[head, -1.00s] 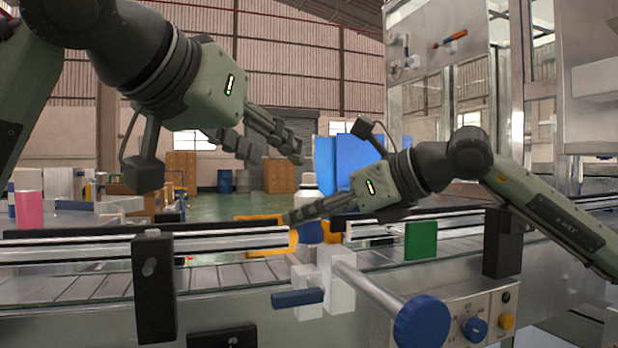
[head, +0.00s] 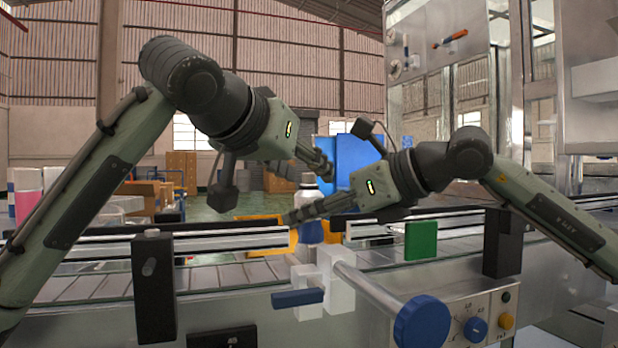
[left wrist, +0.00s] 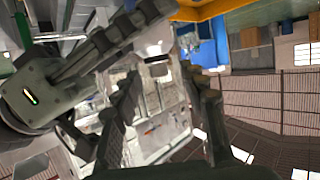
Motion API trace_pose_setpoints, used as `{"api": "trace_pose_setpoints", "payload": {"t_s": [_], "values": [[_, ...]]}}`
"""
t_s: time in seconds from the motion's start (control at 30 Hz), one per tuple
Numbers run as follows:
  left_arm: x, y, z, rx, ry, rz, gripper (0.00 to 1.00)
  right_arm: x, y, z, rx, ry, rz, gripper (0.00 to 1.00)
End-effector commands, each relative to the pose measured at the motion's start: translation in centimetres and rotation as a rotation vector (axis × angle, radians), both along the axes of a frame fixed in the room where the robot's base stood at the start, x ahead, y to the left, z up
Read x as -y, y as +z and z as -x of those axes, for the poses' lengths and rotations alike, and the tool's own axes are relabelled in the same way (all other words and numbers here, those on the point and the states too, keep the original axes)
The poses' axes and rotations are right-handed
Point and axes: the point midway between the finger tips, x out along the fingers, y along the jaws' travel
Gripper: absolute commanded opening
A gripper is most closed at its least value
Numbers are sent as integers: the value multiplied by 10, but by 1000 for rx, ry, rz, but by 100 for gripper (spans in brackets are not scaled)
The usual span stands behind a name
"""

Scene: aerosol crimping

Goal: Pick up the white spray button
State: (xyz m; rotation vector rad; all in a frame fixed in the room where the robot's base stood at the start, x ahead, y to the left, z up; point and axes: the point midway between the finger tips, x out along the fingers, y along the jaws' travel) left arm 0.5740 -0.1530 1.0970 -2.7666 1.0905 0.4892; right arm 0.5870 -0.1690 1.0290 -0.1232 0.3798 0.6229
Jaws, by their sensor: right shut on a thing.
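A bottle with a white upper part (head: 307,195) and a blue lower part stands upright at the conveyor's middle in the head view. My right gripper (head: 300,213) is shut on it from the right, its fingers covering the bottle's middle. My left gripper (head: 312,165) is above and close to the bottle top. In the left wrist view its two fingers (left wrist: 160,92) are spread with a gap between them, and the bottle top (left wrist: 155,62) shows beyond them, beside my right gripper's fingers. I cannot make out a separate white spray button; the left fingers partly hide the bottle top.
Conveyor rails (head: 205,243) run left and right of the bottle. A white clamp block (head: 336,280) with a blue knob (head: 422,322) is in front. A green block (head: 420,240) is on the right rail. A blue panel (head: 352,160) stands behind.

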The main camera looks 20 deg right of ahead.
Motion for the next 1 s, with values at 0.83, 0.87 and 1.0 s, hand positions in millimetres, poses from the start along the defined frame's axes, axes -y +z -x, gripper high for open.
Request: {"api": "trace_pose_setpoints", "payload": {"t_s": [0.83,0.87,1.0], "values": [[0,33,1,4,0,3,5,0,0,0,-2,0,0,4],[0,40,1,4,1,3,5,0,-1,0,-2,1,0,4],[0,68,1,2,0,2,5,0,-1,0,-1,1,0,4]]}}
